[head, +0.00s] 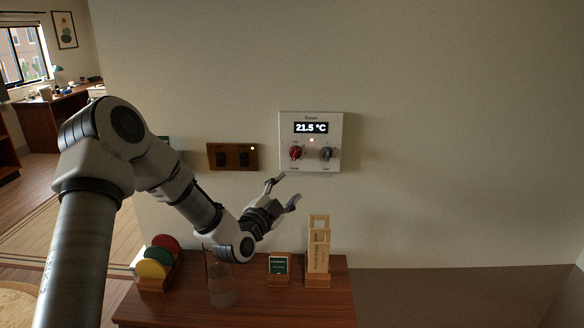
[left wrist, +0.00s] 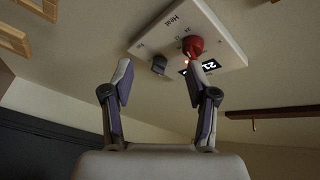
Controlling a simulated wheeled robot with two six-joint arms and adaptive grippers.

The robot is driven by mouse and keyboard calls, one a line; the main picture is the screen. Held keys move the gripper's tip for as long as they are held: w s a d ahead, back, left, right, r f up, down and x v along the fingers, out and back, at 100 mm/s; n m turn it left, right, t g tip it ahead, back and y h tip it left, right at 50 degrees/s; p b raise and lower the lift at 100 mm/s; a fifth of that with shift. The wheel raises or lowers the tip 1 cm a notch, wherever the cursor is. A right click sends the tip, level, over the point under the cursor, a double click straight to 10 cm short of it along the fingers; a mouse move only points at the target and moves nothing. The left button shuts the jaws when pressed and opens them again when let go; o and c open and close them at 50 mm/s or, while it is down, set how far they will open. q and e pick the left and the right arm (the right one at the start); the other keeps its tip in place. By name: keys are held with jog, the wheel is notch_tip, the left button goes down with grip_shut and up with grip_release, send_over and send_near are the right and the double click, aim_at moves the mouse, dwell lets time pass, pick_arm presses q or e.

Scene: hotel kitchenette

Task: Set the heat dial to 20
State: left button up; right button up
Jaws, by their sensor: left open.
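A white wall thermostat panel (head: 312,119) has a lit display (head: 311,128) reading 21.5 °C. Below the display are a red dial (head: 296,153) at left and a dark grey dial (head: 327,154) at right. In the left wrist view the panel appears turned over, with the red dial (left wrist: 193,46), the grey dial (left wrist: 159,65) and a "Heat" label. The red dial's exact setting is too small to read. My left gripper (head: 287,189) is open and empty, just below the panel and apart from the dials. Its spread fingers (left wrist: 158,78) point toward the panel. My right gripper is not in view.
Below, a wooden cabinet top (head: 250,300) holds coloured discs in a rack (head: 155,262), a glass carafe (head: 222,285), a small green card (head: 278,266) and a wooden holder (head: 318,250). The wall right of the panel is clear.

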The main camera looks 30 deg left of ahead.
pick_arm(q)
jog(key=t+y, duration=0.1)
send_near(293, 158)
jog(key=w+r, duration=0.1)
jog(key=w, duration=0.1)
jog(key=shift+m, duration=0.3)
jog(key=p+x, duration=0.2)
jog(key=x, duration=0.4)
jog(key=shift+w+a+f, duration=0.1)
jog(key=shift+w+a, duration=0.05)
jog(key=shift+w, duration=0.15)
jog(key=shift+w+a, duration=0.15)
jog(key=shift+w, duration=0.3)
grip_shut()
